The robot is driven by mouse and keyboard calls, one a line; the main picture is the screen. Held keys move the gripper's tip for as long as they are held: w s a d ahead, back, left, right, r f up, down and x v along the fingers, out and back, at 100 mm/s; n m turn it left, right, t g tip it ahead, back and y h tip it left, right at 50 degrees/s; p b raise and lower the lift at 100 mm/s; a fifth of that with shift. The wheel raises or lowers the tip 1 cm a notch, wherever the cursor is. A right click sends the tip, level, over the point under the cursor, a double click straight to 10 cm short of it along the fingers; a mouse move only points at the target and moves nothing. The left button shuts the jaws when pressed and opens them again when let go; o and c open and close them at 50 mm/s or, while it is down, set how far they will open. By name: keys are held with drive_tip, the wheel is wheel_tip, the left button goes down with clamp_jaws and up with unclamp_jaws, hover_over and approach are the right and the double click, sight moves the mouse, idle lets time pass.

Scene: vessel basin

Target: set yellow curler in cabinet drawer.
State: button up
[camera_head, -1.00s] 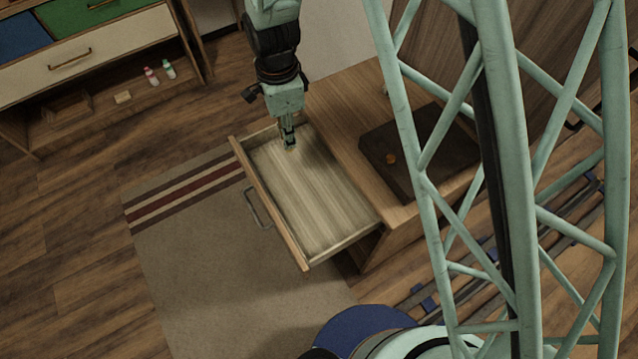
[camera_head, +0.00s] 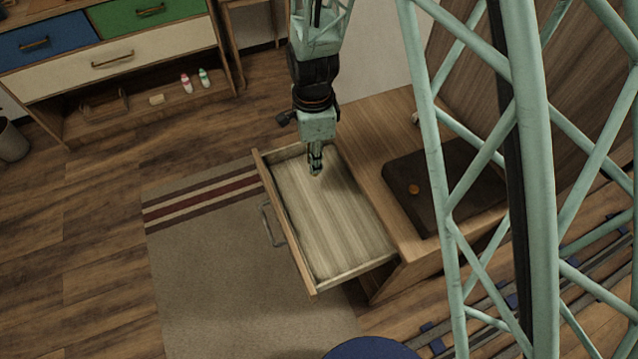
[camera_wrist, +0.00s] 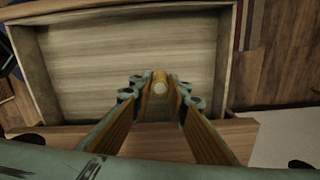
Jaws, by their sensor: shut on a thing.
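The cabinet drawer (camera_head: 335,220) is pulled out and open, with a pale wood bottom that looks empty. It also shows in the wrist view (camera_wrist: 90,60). My gripper (camera_head: 315,166) points down over the drawer's far end, inside its outline. In the wrist view my gripper (camera_wrist: 160,92) is shut on the yellow curler (camera_wrist: 160,87), whose round pale end shows between the fingertips. The curler is barely visible in the head view. I cannot tell whether it touches the drawer bottom.
A striped rug (camera_head: 215,250) lies in front of the drawer. A shelf unit (camera_head: 110,60) with coloured drawers stands at the back left, holding small bottles (camera_head: 187,83).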

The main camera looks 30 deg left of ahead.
drive_tip(key=shift+f+b, duration=0.4)
drive_tip(key=shift+f, duration=1.85)
drive_tip(key=shift+f, duration=0.1)
drive_tip(key=shift+f+b, duration=0.45)
drive_tip(key=shift+f, duration=1.3)
drive_tip(key=shift+f, duration=0.15)
drive_tip(key=o, duration=0.8)
drive_tip(key=shift+o, duration=0.2)
drive_tip(key=shift+r+p, duration=1.2)
drive_tip(key=shift+r, duration=4.95)
